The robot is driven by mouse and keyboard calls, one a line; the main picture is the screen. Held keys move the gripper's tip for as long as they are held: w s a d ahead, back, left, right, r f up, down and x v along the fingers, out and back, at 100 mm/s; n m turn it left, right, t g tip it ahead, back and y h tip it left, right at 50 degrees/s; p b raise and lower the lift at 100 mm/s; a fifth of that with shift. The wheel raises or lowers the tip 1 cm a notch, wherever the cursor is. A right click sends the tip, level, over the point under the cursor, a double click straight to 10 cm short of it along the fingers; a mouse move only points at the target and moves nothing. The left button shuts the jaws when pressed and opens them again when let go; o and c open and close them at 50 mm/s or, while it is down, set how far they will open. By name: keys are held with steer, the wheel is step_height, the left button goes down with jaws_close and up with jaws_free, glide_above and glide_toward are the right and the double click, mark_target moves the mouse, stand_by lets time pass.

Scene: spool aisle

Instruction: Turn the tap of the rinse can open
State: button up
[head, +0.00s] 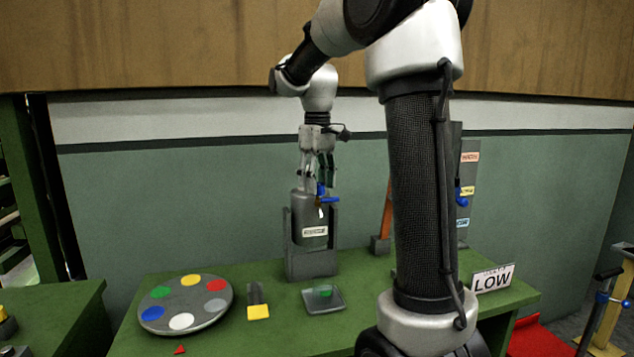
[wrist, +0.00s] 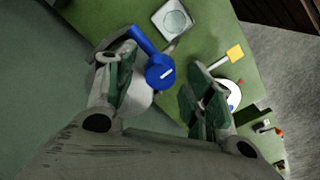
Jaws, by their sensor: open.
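The rinse can (head: 312,215) is a grey cylinder with a white label, standing upright in a grey holder on the green table. Its blue tap (head: 328,199) is near the top. In the wrist view the tap (wrist: 160,72) is a round blue cap with a white mark, and its lever (wrist: 122,38) reaches to the upper left. My gripper (head: 318,177) points down just above the can. In the wrist view its open fingers (wrist: 160,62) lie on either side of the blue cap, with nothing held. Whether a finger touches the lever is unclear.
A round palette (head: 186,318) with coloured discs, a yellow-ended tool (head: 258,310) and a square dish (head: 323,298) lie in front of the can. A LOW sign (head: 492,278) and a grey panel with a blue lever (head: 461,197) stand to the right, partly behind my arm.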

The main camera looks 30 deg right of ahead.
steer(key=shift+f, duration=0.1)
steer(key=c, duration=1)
steer(key=shift+m, duration=0.3)
steer(key=m, duration=1)
steer(key=shift+d+m, duration=0.1)
steer(key=shift+m, duration=1.8)
